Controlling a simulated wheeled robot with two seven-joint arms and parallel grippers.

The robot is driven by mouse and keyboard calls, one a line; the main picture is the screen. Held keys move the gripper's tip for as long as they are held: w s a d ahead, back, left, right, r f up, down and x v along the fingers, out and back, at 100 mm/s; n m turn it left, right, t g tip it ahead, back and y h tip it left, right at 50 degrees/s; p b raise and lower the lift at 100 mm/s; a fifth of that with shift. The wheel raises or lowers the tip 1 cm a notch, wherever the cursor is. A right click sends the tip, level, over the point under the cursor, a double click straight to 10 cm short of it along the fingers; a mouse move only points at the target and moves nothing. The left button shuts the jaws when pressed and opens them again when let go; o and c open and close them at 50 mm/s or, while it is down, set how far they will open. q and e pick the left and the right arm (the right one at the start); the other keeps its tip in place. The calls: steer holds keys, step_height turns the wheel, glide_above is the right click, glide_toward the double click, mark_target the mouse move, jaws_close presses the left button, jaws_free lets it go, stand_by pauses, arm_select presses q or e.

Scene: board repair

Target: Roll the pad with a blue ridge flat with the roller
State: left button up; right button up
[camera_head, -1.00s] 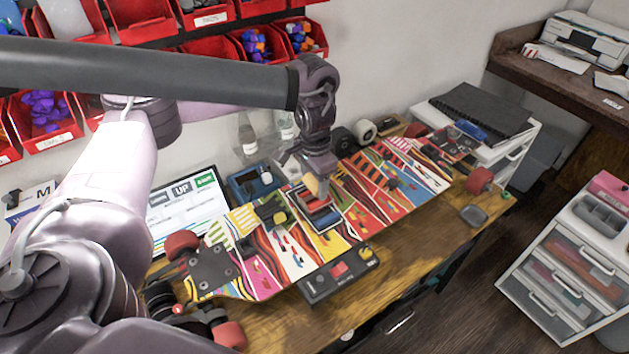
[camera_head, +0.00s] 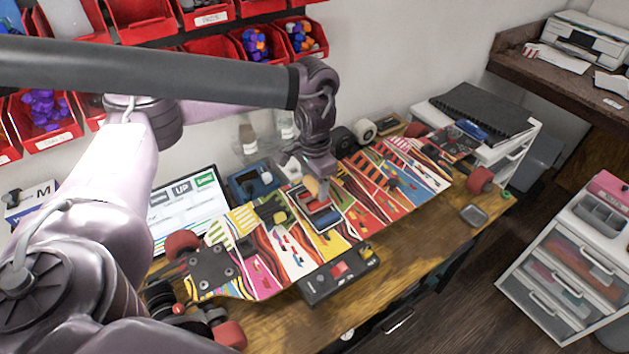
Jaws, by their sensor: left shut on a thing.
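My left gripper (camera_head: 318,180) points down over the middle of a colourful skateboard deck (camera_head: 285,259) on the wooden bench. It is shut on a small tool with a tan, wood-coloured part (camera_head: 311,185), which looks like the roller; its lower end is hard to make out. Just below it, a dark-framed pad (camera_head: 322,207) with a reddish middle lies on the deck. My right gripper is not in view.
A black tray (camera_head: 340,274) with red and yellow items sits at the deck's front edge. Red wheels (camera_head: 480,180) lie by the deck's ends. A screen (camera_head: 185,207) and a blue tray (camera_head: 252,183) stand behind. Bare bench (camera_head: 425,231) shows at the front right.

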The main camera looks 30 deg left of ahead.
mark_target(307, 177)
arm_select(q)
steer(key=shift+f, duration=0.25)
steer(key=shift+w+a+p, duration=0.15)
steer(key=shift+w+a, duration=0.1)
steer(key=shift+a, duration=0.4)
steer(key=shift+w+a+p, duration=0.15)
steer(key=shift+w+a, duration=0.1)
steer(key=shift+a, duration=0.55)
steer(key=shift+w+a, duration=0.1)
steer(key=shift+a, duration=0.05)
steer(key=shift+w+a+f, duration=0.1)
steer(key=shift+w+a, duration=0.15)
steer(key=shift+a, duration=0.4)
steer(key=shift+w+a, duration=0.2)
steer(key=shift+a, duration=0.4)
steer(key=shift+s+d+p, duration=0.25)
steer(key=shift+d+p, duration=0.2)
steer(key=shift+p, duration=0.35)
steer(key=shift+s+d+p, duration=0.2)
steer(key=shift+d+p, duration=0.3)
steer(key=shift+s+d+p, duration=0.15)
steer(key=shift+d+p, duration=0.3)
steer(key=shift+p, duration=0.05)
